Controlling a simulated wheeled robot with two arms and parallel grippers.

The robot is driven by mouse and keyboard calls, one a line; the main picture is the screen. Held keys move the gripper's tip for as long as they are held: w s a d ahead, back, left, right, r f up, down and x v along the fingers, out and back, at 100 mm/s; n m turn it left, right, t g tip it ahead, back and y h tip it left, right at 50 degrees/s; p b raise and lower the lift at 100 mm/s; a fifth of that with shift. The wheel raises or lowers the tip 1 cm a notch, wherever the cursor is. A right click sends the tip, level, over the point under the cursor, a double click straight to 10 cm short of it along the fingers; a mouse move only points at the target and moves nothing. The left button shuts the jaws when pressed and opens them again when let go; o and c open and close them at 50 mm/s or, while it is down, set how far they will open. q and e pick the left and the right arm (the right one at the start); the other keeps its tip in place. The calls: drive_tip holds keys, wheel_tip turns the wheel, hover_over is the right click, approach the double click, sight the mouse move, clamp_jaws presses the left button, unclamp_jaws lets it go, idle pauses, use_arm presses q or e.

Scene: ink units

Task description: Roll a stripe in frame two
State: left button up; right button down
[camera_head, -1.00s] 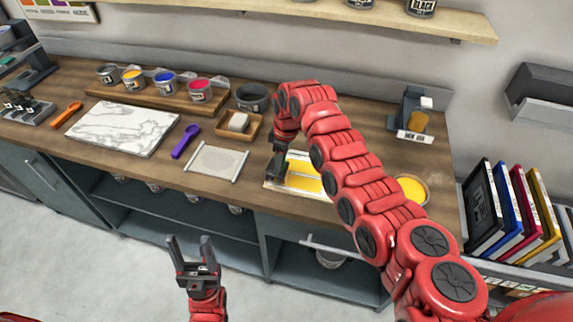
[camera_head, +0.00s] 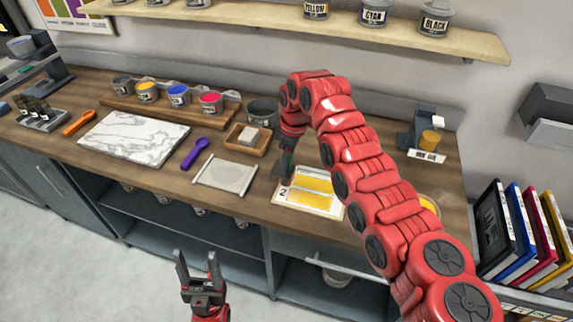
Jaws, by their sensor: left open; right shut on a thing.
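The card numbered 2 (camera_head: 281,201) lies flat on the counter. It bears two yellow stripes (camera_head: 312,183), one above the other. My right gripper (camera_head: 284,162) is at the card's upper left corner, shut on a small dark tool that looks like a roller (camera_head: 281,169). The tool's lower end is small and dark, and I cannot tell whether it touches the counter. A round dish of yellow ink (camera_head: 430,206) is partly hidden behind my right arm. My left gripper (camera_head: 197,258) is open and empty, in front of the counter.
Ink cans (camera_head: 178,96) stand behind. A dark holder (camera_head: 424,130) is at the back right.

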sight(287, 176)
drive_tip(key=shift+f, duration=0.15)
idle(0.5)
drive_tip(key=shift+f+b, duration=1.6)
drive_tip(key=shift+f, duration=0.7)
drive_tip(key=shift+f+b, duration=0.5)
drive_tip(key=shift+f, duration=0.15)
drive_tip(key=shift+d, duration=0.15)
